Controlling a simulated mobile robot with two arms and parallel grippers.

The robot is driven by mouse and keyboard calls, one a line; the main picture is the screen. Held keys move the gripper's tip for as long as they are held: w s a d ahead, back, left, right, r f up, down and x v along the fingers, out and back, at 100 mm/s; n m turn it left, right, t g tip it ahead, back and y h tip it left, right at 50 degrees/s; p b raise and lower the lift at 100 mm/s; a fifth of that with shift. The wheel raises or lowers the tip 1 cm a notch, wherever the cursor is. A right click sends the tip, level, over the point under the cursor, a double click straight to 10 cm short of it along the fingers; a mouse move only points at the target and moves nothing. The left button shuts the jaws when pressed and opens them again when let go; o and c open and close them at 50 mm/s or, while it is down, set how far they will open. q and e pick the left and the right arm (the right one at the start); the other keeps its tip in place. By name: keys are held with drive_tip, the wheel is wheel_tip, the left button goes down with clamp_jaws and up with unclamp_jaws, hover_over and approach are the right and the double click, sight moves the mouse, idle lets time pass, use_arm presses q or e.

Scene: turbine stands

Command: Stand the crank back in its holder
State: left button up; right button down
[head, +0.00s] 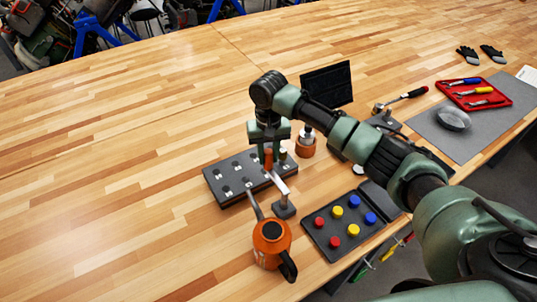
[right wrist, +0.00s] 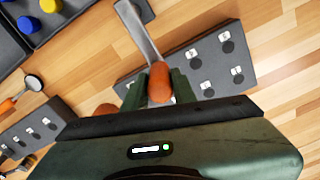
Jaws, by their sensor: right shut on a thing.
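The crank has an orange grip (head: 268,158) and a flat metal arm (head: 284,187) that slants down to a dark end piece (head: 284,209) near the table. In the right wrist view its orange grip (right wrist: 159,82) sits between the fingers, and its metal arm (right wrist: 138,32) runs out of the top edge. My right gripper (head: 268,150) is shut on the orange grip. A dark block with labelled holes (head: 226,188) lies beside and partly under the crank; I cannot tell whether it is the holder. It also shows in the right wrist view (right wrist: 209,62). My left gripper is out of view.
An orange can with a spout (head: 268,246) stands close in front of the crank. A dark panel with coloured buttons (head: 325,230) lies to the right. The table's left side is clear.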

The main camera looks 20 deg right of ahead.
drive_tip(key=shift+s+f, duration=0.3)
drive_tip(key=shift+f, duration=0.2)
drive_tip(key=c, duration=1.4)
unclamp_jaws()
drive_tip(key=o, duration=0.3)
drive_tip(key=shift+w, duration=0.1)
drive_tip(key=shift+o, duration=0.2)
drive_tip(key=shift+w, duration=0.25)
drive_tip(key=shift+o, duration=0.8)
drive_tip(key=shift+s+r, duration=0.15)
drive_tip(key=shift+r, duration=3.55)
